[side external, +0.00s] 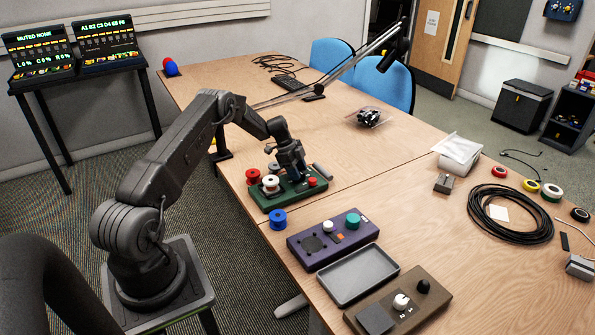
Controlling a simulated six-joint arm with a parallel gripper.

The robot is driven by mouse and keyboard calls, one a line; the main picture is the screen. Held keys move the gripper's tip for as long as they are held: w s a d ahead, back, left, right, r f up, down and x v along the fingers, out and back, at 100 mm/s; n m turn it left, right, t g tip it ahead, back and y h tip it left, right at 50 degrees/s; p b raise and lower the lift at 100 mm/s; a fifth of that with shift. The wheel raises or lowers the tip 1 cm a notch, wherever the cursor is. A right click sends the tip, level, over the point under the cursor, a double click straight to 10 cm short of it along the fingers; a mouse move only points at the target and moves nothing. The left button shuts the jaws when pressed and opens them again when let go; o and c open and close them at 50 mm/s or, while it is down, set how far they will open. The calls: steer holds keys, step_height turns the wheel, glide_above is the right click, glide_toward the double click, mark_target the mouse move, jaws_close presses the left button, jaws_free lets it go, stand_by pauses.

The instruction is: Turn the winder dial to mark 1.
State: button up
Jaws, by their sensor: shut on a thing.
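A blue spool (278,219) stands just in front of the green unit. A purple box (328,238) with knobs, a grey tray (358,274) and a brown box (398,302) with a white knob lie nearer. A black cable coil (510,213) lies right. A grey cylinder (322,170) is beside the gripper.

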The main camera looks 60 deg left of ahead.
stand_by(0.4)
steer(key=o, duration=0.6)
steer(key=shift+o, duration=0.2)
steer(key=v, duration=1.4)
